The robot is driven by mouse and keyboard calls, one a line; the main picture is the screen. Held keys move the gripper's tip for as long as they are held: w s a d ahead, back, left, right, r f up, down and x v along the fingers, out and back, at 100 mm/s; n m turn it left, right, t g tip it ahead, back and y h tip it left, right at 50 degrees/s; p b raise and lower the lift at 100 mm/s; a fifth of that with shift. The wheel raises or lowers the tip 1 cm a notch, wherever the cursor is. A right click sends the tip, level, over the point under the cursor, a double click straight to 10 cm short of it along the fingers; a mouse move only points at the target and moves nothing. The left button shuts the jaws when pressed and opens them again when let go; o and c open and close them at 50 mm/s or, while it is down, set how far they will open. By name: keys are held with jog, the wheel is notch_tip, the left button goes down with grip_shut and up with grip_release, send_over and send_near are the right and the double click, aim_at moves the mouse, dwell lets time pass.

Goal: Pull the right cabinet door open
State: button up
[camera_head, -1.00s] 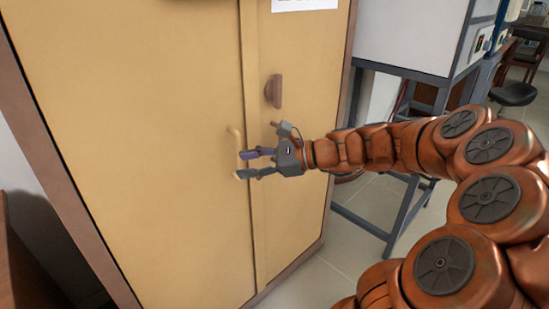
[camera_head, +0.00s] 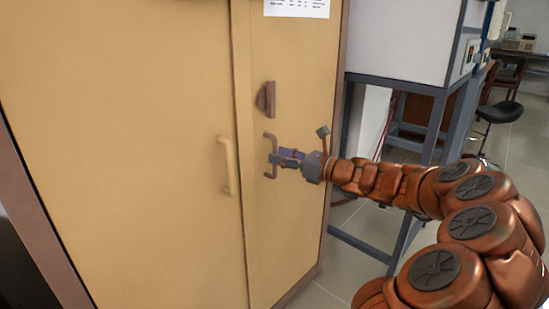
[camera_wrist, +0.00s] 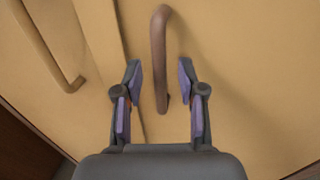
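The right cabinet door (camera_head: 297,215) is tan and looks closed. Its brown handle (camera_head: 269,140) is a vertical bar below a brown latch piece (camera_head: 266,98). My gripper (camera_head: 274,160) is at the lower part of this handle. In the wrist view the right door's handle (camera_wrist: 159,45) runs between the two open fingers (camera_wrist: 160,85), with a gap on both sides. The left door (camera_head: 130,150) has a tan handle (camera_head: 227,166), left of my gripper; this handle also shows at the upper left of the wrist view (camera_wrist: 45,48).
A grey metal stand (camera_head: 425,100) with a white box (camera_head: 405,40) is right of the cabinet. A black stool (camera_head: 498,112) is farther back. A printed sheet (camera_head: 297,8) is on the right door. Floor (camera_head: 345,270) shows in front of the stand.

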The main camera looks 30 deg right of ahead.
jog(key=shift+x, duration=1.15)
grip_shut()
